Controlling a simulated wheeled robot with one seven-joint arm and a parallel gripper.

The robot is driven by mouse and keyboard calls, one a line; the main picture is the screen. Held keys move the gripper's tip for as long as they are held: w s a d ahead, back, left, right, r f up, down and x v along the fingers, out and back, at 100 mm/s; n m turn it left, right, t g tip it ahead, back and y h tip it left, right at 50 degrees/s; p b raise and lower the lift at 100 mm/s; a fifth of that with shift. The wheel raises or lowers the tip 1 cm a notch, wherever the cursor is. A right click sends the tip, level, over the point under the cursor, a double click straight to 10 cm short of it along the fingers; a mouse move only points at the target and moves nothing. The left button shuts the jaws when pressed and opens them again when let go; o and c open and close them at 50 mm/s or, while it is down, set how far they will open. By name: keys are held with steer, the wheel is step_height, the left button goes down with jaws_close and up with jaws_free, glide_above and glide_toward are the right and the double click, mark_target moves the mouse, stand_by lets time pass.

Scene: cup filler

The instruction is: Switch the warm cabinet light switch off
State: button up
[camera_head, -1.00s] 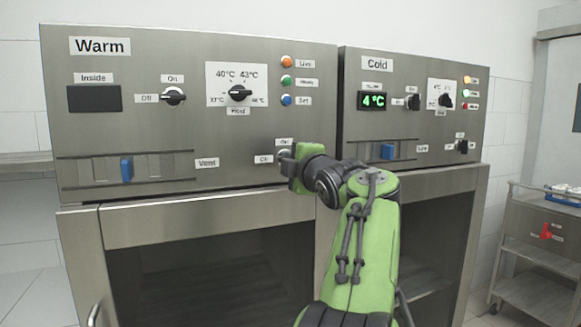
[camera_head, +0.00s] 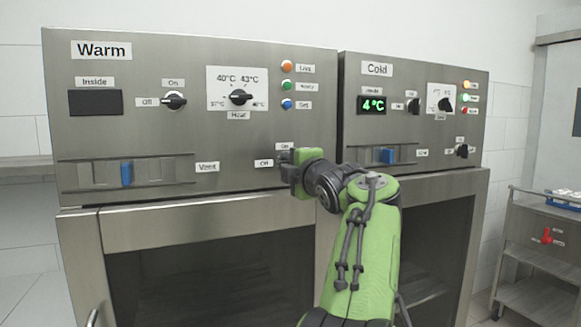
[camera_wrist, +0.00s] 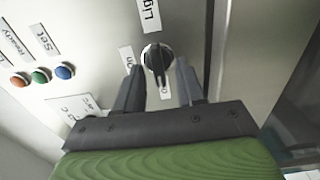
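The warm cabinet (camera_head: 200,140) is the left steel unit, labelled Warm. Its light switch, a black rotary knob (camera_wrist: 157,58), shows in the wrist view beside a Light label (camera_wrist: 150,14). The knob's bar runs roughly up and down there, in line with the lower label, which matches the Off side in the head view. My gripper (camera_wrist: 160,66) is open, with one finger on each side of the knob and small gaps visible. In the head view my gripper (camera_head: 287,163) covers the knob, just right of the Off label (camera_head: 264,163) and below the On label.
Above are the orange, green and blue buttons (camera_head: 287,86) and the heat dial (camera_head: 240,97). A power knob (camera_head: 174,100) and blue vent slider (camera_head: 127,173) are further left. The cold cabinet (camera_head: 420,140) stands close on the right; a trolley (camera_head: 540,245) is at far right.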

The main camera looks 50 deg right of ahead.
steer(key=b+v, duration=0.1)
steer(key=v, duration=1.4)
steer(key=shift+s+a, duration=0.2)
steer(key=shift+s, duration=0.15)
